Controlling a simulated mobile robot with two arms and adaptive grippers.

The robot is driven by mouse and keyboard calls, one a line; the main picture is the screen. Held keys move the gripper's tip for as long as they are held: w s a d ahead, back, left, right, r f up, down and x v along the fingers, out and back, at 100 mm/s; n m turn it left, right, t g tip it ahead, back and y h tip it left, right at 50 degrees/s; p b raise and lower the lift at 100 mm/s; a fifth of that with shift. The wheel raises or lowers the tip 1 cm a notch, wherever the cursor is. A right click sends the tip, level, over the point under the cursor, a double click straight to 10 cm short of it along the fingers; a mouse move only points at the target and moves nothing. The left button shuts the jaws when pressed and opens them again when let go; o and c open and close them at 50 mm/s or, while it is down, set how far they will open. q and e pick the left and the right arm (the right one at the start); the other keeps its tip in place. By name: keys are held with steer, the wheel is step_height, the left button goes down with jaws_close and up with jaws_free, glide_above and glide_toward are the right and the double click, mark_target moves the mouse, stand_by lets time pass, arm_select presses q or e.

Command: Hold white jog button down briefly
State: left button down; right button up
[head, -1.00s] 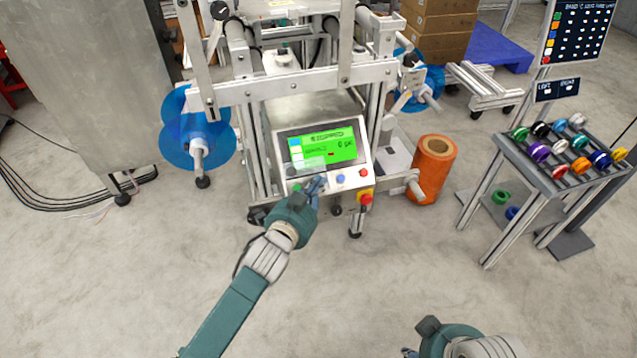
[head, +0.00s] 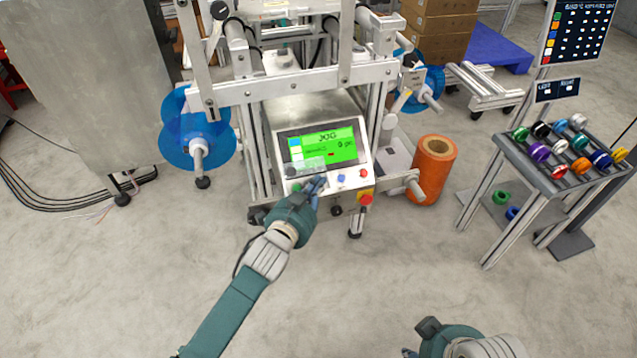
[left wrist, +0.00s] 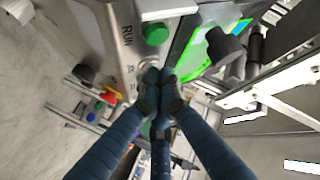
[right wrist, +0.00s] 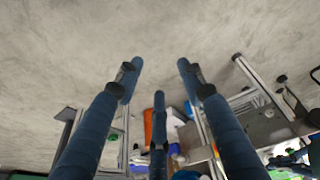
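The control panel (head: 350,182) on the machine's front has a screen (head: 322,146) that reads JOG with a 0 count. My left gripper (head: 318,182) is at the panel, between the green button (head: 295,187) and the blue button (head: 340,178). Its fingers are shut together with nothing seen between them; in the left wrist view the fingertips (left wrist: 158,78) meet at the panel face, just past the green RUN button (left wrist: 155,34). The white jog button is hidden behind the fingertips. My right gripper (right wrist: 157,72) is open and empty, over bare floor, far from the panel.
A red button (head: 363,173) and a red emergency stop (head: 366,198) are to the right on the panel. An orange roll (head: 434,170) stands on the floor right of the machine. A rack of coloured reels (head: 570,160) stands further right. The front floor is clear.

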arm_select(q)
steer(key=shift+r, duration=0.1)
arm_select(e)
steer(key=shift+r, duration=0.15)
stand_by(0.5)
arm_select(q)
steer(key=shift+s+r+p, duration=0.1)
steer(key=shift+p, duration=0.2)
steer(key=shift+s+d+r+p, duration=0.15)
steer(key=shift+s+r+p, duration=0.3)
steer(key=shift+p, duration=0.15)
arm_select(e)
steer(key=x, duration=0.4)
steer(key=shift+a, duration=0.15)
steer(key=shift+r, duration=0.1)
